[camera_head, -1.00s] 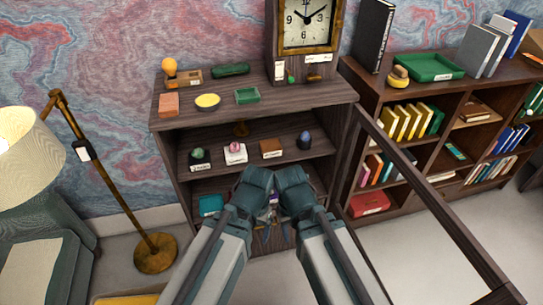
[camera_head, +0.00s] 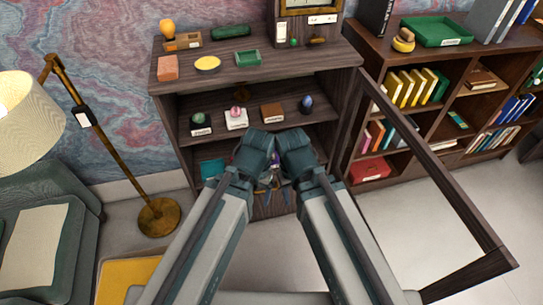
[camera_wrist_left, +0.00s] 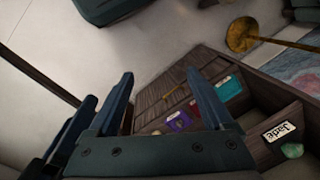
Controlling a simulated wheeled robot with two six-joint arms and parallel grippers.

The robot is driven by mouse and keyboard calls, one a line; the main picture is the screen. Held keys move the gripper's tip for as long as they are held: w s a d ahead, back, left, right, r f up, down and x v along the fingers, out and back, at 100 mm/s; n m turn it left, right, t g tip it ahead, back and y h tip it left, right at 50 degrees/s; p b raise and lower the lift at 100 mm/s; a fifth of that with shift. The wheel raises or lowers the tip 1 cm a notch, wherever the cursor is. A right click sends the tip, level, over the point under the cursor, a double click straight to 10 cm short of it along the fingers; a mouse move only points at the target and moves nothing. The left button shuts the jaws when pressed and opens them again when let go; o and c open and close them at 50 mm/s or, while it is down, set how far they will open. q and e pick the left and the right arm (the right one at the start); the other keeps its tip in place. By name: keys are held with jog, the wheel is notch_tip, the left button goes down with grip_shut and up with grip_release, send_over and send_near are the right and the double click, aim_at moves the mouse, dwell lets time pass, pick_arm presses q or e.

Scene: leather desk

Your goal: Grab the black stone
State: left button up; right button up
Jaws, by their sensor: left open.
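A dark, egg-shaped stone (camera_head: 306,103) sits at the right on the cabinet's middle shelf; I cannot tell whether it is black or deep blue. A green stone (camera_wrist_left: 292,150) beside a "Jade" label shows in the left wrist view. My left gripper (camera_wrist_left: 163,88) is open and empty, above the cabinet's lower part. In the head view my left gripper (camera_head: 260,186) and my right gripper (camera_head: 284,188) hang close together before the cabinet, below the middle shelf. My wrists hide most of their fingers, so the right jaw state is unclear.
The middle shelf also holds a pinkish-white stone (camera_head: 236,116) and a brown block (camera_head: 272,112). The framed cabinet door (camera_head: 435,175) stands open at the right. A lamp base (camera_head: 159,216) and an armchair (camera_head: 45,235) are at the left.

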dwell(0.4)
pick_arm(q)
jog(key=shift+c, duration=0.9)
jog(key=shift+t+h, duration=0.6)
jog(key=shift+t, duration=0.3)
jog(key=w+f+b, duration=0.1)
jog(key=f+b, duration=0.2)
jog(key=w+d+f+b, duration=0.1)
jog(key=w+f+b, duration=0.1)
jog(key=f+b, duration=0.1)
jog(key=w+f+b, duration=0.2)
jog(key=f+b, duration=0.1)
jog(key=shift+w+d, duration=0.1)
jog(key=shift+d, duration=0.25)
jog(key=shift+c, duration=0.3)
jog(key=w+f+t+h+b, duration=0.3)
jog(key=w+f+t+b, duration=0.8)
jog(key=w+f+b, duration=0.9)
jog(key=w+b, duration=0.3)
jog(key=b, duration=1.1)
jog(key=shift+a+f+n+t+h, duration=0.25)
jog(key=shift+f+n+t+h, duration=0.05)
jog(key=shift+f+n, duration=0.1)
jog(key=shift+w, duration=0.1)
